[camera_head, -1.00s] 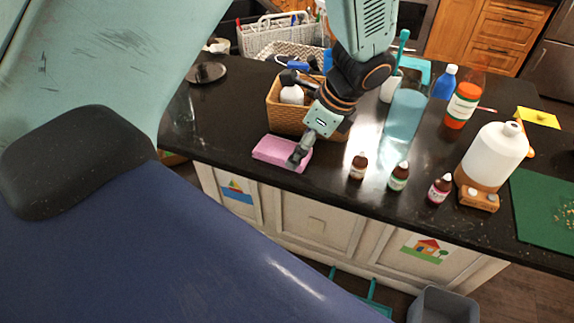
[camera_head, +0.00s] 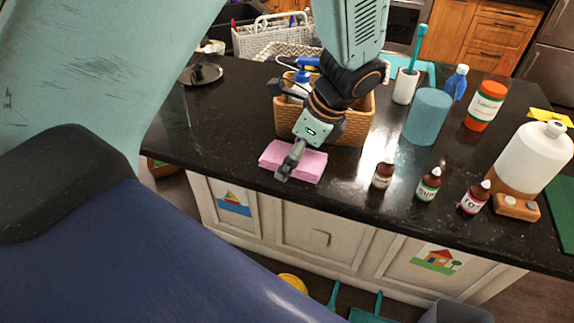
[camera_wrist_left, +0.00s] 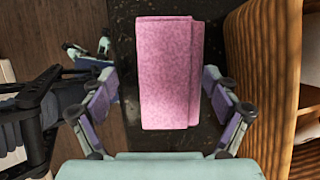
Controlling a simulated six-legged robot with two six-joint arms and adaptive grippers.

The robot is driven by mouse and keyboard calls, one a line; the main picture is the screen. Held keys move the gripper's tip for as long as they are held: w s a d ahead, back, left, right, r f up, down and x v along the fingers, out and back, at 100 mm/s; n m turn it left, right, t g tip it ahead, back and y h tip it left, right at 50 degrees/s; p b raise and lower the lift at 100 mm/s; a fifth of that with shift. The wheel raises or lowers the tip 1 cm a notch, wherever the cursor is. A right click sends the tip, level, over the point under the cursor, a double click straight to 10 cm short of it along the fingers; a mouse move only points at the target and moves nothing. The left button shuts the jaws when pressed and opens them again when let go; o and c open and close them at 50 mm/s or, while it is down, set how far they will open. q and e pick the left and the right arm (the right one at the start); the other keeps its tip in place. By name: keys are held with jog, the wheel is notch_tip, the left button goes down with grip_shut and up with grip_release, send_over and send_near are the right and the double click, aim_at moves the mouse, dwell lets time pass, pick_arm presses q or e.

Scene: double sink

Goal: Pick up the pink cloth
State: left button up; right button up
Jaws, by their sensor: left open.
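The pink cloth (camera_head: 308,165) lies folded in a flat block near the front edge of the dark counter, left of the middle in the head view. It looks whole and unobstructed in the left wrist view (camera_wrist_left: 165,75), with its folded layers along the right side. My left gripper (camera_head: 285,173) is over the cloth's left front part and hides some of it in the head view. In the wrist view its two fingers (camera_wrist_left: 160,82) are spread wide, one on each side of the cloth, with gaps. I cannot tell its height above the cloth. My right gripper is not in view.
A wicker basket (camera_head: 352,124) with bottles stands close behind the cloth. Small brown bottles (camera_head: 383,175) stand to the right, with a blue cup (camera_head: 428,116) behind them. The counter (camera_head: 215,130) left of the cloth is clear. Its front edge runs just before the cloth.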

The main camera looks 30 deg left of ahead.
pick_arm(q)
jog(key=shift+w+a+f, duration=0.1)
jog(key=shift+w+a, duration=0.05)
jog(key=shift+w, duration=0.1)
jog(key=shift+w+f, duration=0.1)
jog(key=shift+w, duration=0.2)
jog(key=shift+w+d, duration=0.15)
jog(key=shift+d, duration=0.05)
jog(key=shift+c, duration=0.6)
jog(key=shift+d, duration=0.25)
jog(key=shift+c, duration=0.7)
jog(key=shift+s+d, duration=0.1)
jog(key=shift+s, duration=0.1)
jog(key=shift+c, duration=0.8)
jog(key=shift+s+a+r, duration=0.2)
jog(key=shift+s+r, duration=0.1)
jog(key=shift+s, duration=0.1)
jog(key=c, duration=0.3)
jog(key=shift+w+a+f, duration=0.15)
jog(key=shift+a, duration=0.1)
jog(key=c, duration=0.3)
jog(key=shift+w+d, duration=0.15)
jog(key=shift+d, duration=0.15)
jog(key=shift+c, duration=0.6)
notch_tip(320, 180, up, 10)
jog(key=shift+a, duration=0.2)
jog(key=shift+w, duration=0.15)
